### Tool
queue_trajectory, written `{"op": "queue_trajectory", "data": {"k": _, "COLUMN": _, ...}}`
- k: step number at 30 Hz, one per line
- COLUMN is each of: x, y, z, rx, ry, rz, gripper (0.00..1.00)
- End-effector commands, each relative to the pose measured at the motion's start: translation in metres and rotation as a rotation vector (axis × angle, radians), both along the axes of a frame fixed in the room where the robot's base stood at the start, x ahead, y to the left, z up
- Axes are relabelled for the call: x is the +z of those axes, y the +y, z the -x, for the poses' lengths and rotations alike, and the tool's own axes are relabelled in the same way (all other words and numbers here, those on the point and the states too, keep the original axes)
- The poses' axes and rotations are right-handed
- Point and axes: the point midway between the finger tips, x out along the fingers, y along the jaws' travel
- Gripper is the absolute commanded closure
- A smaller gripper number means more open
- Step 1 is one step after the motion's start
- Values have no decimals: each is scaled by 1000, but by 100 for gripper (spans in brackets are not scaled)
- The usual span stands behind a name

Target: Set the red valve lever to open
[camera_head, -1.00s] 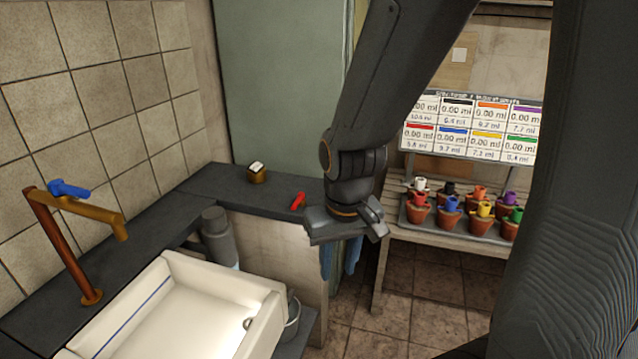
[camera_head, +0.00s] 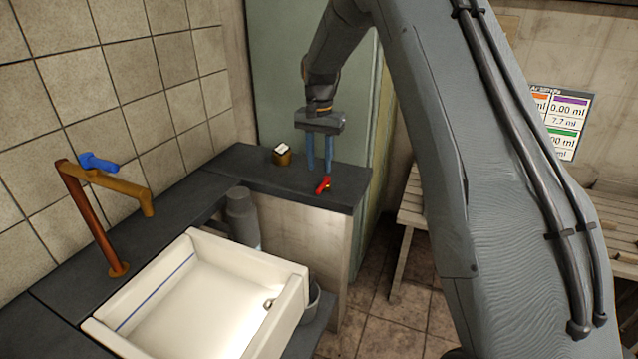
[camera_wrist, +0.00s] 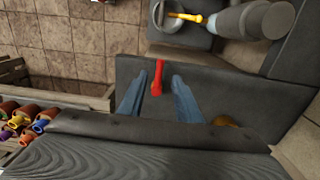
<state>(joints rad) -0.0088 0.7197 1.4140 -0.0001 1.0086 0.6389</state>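The red valve lever (camera_head: 323,185) sits near the front edge of the dark ledge (camera_head: 240,162), toward its right end. In the wrist view the lever (camera_wrist: 158,76) is a straight red bar with a wider end nearest my gripper. My gripper (camera_head: 319,170) points down over the ledge, just behind the lever in the head view. Its two blue fingers are apart and empty. In the wrist view the lever lies between the lines of the fingers (camera_wrist: 159,80), with a gap on each side. I cannot tell the fingers' height above the ledge.
A small brass pot (camera_head: 282,157) with a white top stands left of my gripper. A white sink (camera_head: 190,290) and a copper tap (camera_head: 100,225) with a blue handle are at the left. A grey cylinder (camera_head: 240,215) stands below the ledge. A wooden bench (camera_head: 412,205) is at the right.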

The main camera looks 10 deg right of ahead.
Motion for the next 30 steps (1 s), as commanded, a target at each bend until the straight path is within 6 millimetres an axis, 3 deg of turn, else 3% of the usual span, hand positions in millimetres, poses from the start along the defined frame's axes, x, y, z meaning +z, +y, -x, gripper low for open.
{"op": "queue_trajectory", "data": {"k": 15, "x": -67, "y": 1, "z": 1, "rx": 2, "ry": 1, "rz": -1, "gripper": 69}}
{"op": "queue_trajectory", "data": {"k": 26, "x": -74, "y": 0, "z": 0, "rx": 2, "ry": -1, "rz": 0, "gripper": 69}}
{"op": "queue_trajectory", "data": {"k": 30, "x": -74, "y": 0, "z": 0, "rx": 2, "ry": -1, "rz": 0, "gripper": 89}}
